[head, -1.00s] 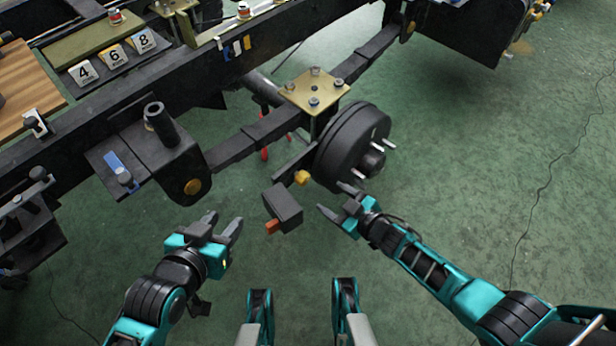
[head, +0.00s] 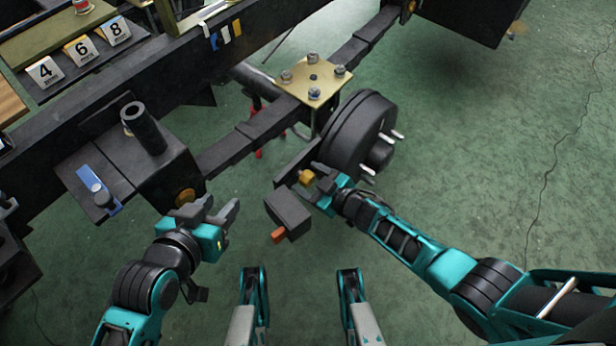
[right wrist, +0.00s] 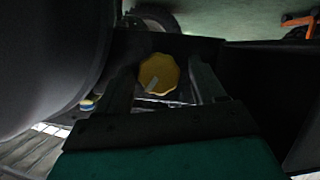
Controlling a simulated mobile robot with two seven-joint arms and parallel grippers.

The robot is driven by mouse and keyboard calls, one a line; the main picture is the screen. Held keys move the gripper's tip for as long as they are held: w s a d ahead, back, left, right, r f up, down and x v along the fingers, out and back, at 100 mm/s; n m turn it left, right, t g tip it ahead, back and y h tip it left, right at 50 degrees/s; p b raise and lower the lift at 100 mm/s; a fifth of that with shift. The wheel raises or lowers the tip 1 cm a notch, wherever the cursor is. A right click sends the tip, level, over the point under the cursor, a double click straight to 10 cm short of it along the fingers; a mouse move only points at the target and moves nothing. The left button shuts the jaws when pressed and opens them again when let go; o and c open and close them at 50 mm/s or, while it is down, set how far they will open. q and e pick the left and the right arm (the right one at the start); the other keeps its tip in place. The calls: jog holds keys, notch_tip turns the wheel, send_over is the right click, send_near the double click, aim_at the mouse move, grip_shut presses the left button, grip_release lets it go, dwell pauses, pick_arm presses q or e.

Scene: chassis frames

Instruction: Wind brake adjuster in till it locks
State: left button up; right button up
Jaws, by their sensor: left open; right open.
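The brake adjuster, seen as a yellow faceted knob (head: 306,177), sits on a dark arm beside the black brake drum (head: 357,135). My right gripper (head: 313,181) is open at the knob, with its fingers around or just short of it. In the right wrist view the knob (right wrist: 159,72) shows between the two open fingers, with a gap on each side. A pale mark shows on its face. I cannot tell whether either finger touches it. My left gripper (head: 221,208) is open and empty, left of the dark box, over the floor.
A dark box (head: 288,212) with an orange tip (head: 279,236) hangs close below the knob. The drum, with metal studs, is close behind my right gripper. A brass plate (head: 312,76) with bolts tops the axle. The green floor at right is clear.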

jog(key=shift+c, duration=0.5)
jog(key=c, duration=1)
pick_arm(q)
jog(key=shift+s+f, duration=0.15)
jog(key=shift+s, duration=0.15)
pick_arm(e)
jog(key=shift+o, duration=0.2)
jog(key=shift+r, duration=0.1)
jog(key=shift+w+m+y+p, duration=0.1)
jog(key=shift+m+y+p, duration=0.25)
jog(key=shift+m, duration=0.15)
jog(key=shift+d+m+g, duration=0.1)
jog(key=shift+m+g, duration=0.3)
jog(key=shift+g, duration=0.1)
jog(key=shift+w+m+g+y+b, duration=0.1)
jog(key=shift+m+g+y+b, duration=0.2)
jog(key=shift+m+g+y, duration=0.65)
pick_arm(q)
jog(key=shift+w+a, duration=0.1)
jog(key=shift+w, duration=0.05)
pick_arm(e)
jog(key=shift+m+t, duration=0.35)
jog(key=shift+m, duration=0.1)
